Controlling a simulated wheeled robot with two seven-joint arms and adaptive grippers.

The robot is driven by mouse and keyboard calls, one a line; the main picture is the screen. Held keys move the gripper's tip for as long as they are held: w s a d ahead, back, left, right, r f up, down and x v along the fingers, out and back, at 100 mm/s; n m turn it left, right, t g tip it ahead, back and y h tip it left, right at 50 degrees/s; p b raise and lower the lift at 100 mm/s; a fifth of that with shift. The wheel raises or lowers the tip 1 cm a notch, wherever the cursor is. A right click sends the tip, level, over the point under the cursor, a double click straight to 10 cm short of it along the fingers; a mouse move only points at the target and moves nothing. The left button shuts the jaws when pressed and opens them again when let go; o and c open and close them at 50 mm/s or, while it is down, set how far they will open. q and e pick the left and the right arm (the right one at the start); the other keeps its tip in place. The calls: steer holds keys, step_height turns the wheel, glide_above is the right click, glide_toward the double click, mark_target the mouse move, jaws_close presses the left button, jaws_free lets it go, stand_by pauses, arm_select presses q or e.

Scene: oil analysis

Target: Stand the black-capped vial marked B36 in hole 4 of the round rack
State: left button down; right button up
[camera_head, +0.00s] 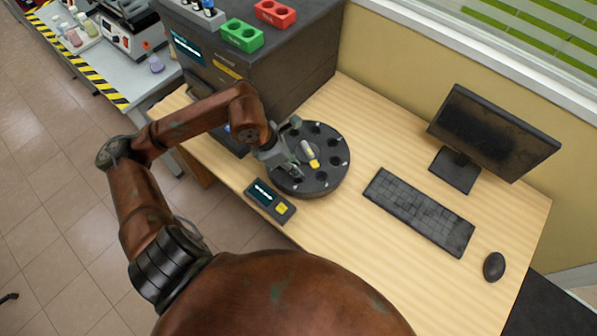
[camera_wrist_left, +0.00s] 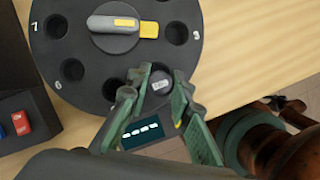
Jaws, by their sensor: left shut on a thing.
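The round rack (camera_head: 338,178) is a dark disc with several holes and a yellow-and-grey piece at its centre. It also shows in the left wrist view (camera_wrist_left: 90,62), where the marks 6 and 7 are readable on its left side. My left gripper (camera_head: 289,170) is at the rack's near-left edge. In the left wrist view my left gripper (camera_wrist_left: 161,88) is closed around a small vial (camera_wrist_left: 160,85), over or in a rim hole; I cannot tell how deep it sits. The vial's label is not readable, and fingers hide its sides. My right gripper is not in view.
A small display box (camera_head: 270,201) with a yellow button lies just in front of the rack. A keyboard (camera_head: 419,212), mouse (camera_head: 494,266) and monitor (camera_head: 493,135) stand to the right. A dark machine (camera_head: 290,62) behind carries green (camera_head: 242,35) and red (camera_head: 276,13) holders.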

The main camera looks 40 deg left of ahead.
arm_select(q)
steer(key=shift+w+d+f, duration=0.25)
steer(key=shift+d+f, duration=0.05)
steer(key=shift+f, duration=0.1)
step_height(320, 180, down, 3)
steer(key=shift+w+d+r+b, duration=0.1)
steer(key=shift+r+b, duration=0.05)
steer(key=shift+b, duration=0.3)
steer(key=shift+f, duration=0.4)
steer(key=shift+f, duration=0.1)
steer(key=c, duration=1.7)
jaws_free()
steer(key=shift+c, duration=0.2)
